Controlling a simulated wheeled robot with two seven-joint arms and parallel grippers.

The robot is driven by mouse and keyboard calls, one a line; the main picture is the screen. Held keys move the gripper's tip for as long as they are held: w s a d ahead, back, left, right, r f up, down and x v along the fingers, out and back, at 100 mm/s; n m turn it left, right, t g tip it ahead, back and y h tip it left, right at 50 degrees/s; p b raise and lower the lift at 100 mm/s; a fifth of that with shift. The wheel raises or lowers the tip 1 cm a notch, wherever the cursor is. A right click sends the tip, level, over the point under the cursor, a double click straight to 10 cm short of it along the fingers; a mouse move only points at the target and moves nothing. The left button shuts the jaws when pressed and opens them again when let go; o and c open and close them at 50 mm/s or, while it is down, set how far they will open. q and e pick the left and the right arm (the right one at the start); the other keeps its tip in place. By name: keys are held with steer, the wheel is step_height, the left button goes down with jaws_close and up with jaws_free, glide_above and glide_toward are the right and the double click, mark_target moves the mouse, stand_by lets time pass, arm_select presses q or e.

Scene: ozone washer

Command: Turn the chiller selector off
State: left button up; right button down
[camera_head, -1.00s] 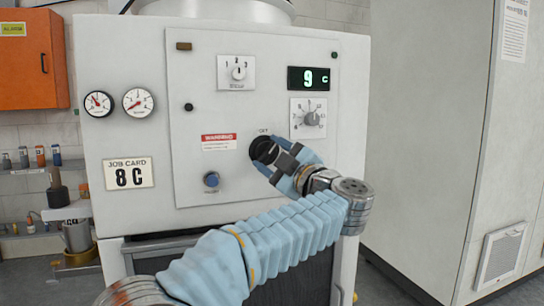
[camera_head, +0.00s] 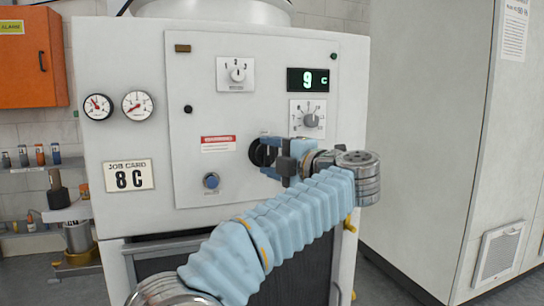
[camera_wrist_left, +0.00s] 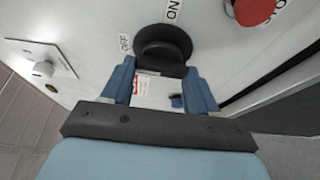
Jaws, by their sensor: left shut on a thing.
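The black round chiller selector (camera_head: 257,153) is on the white front panel in the head view, partly covered by my left gripper (camera_head: 269,156). My left gripper's blue fingers stand one above the other at its right side. In the left wrist view the selector (camera_wrist_left: 163,42) has an OFF label (camera_wrist_left: 125,43) on its left and an ON label (camera_wrist_left: 173,10) above it. The left gripper (camera_wrist_left: 160,72) is shut on the selector's raised grip, one finger on each side. Which label the grip points to is hard to tell. My right gripper is out of view.
A blue button (camera_head: 211,181), a numbered dial (camera_head: 311,119), a display reading 9 C (camera_head: 307,79) and a 1-2-3 switch (camera_head: 237,74) surround the selector. A red button (camera_wrist_left: 254,10) shows in the wrist view. A tall grey cabinet (camera_head: 440,130) stands at right.

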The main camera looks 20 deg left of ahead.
arm_select(q)
steer(key=shift+f, duration=0.1)
stand_by(0.3)
steer(key=o, duration=1.1)
steer(key=shift+c, duration=0.2)
steer(key=v, duration=1.4)
